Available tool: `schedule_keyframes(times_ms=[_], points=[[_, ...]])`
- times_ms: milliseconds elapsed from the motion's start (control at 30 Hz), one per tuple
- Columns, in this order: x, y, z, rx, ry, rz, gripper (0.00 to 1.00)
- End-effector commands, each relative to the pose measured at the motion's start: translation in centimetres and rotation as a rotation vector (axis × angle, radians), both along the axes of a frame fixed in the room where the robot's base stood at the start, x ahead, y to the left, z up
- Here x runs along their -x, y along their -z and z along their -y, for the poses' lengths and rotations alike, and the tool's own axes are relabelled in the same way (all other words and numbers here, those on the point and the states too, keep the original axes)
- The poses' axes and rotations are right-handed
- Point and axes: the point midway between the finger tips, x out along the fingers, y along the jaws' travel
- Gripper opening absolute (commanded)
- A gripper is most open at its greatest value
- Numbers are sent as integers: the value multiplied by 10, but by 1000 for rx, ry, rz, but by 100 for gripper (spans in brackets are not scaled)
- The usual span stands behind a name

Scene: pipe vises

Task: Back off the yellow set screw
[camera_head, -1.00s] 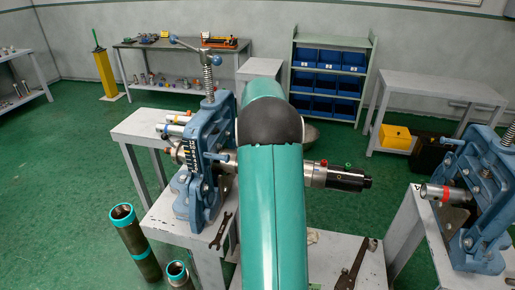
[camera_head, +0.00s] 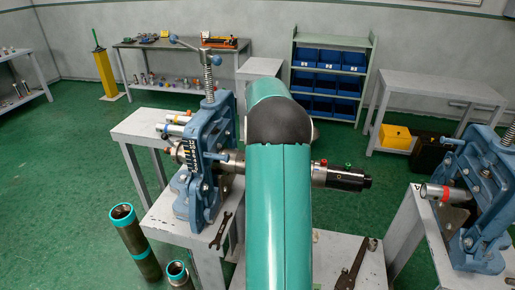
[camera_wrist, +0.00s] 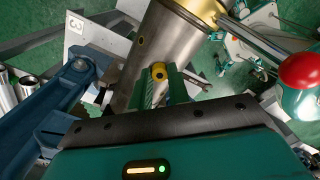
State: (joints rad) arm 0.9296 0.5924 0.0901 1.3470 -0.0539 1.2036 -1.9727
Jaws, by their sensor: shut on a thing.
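The yellow set screw (camera_wrist: 158,71) shows in the wrist view with a dark socket in its head, against the side of a grey steel cylinder (camera_wrist: 177,43). My gripper (camera_wrist: 161,84) is shut on it, with one green finger on each side of the screw. In the head view my arm hides the gripper and the screw. There the steel body with its black end (camera_head: 340,177) sticks out to the right of my arm, and the blue pipe vise (camera_head: 205,160) stands to the left.
A red ball (camera_wrist: 300,70) sits close by on the right in the wrist view. A second blue vise (camera_head: 490,200) holds a red-banded pipe at the right. Wrenches (camera_head: 355,265) lie on the bench. Upright pipes (camera_head: 135,245) stand on the floor at the left.

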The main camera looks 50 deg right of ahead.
Motion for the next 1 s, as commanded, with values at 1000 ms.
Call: schedule_keyframes(times_ms=[1000], points=[[-1, -42, 1, 2, 1, 2, 40]])
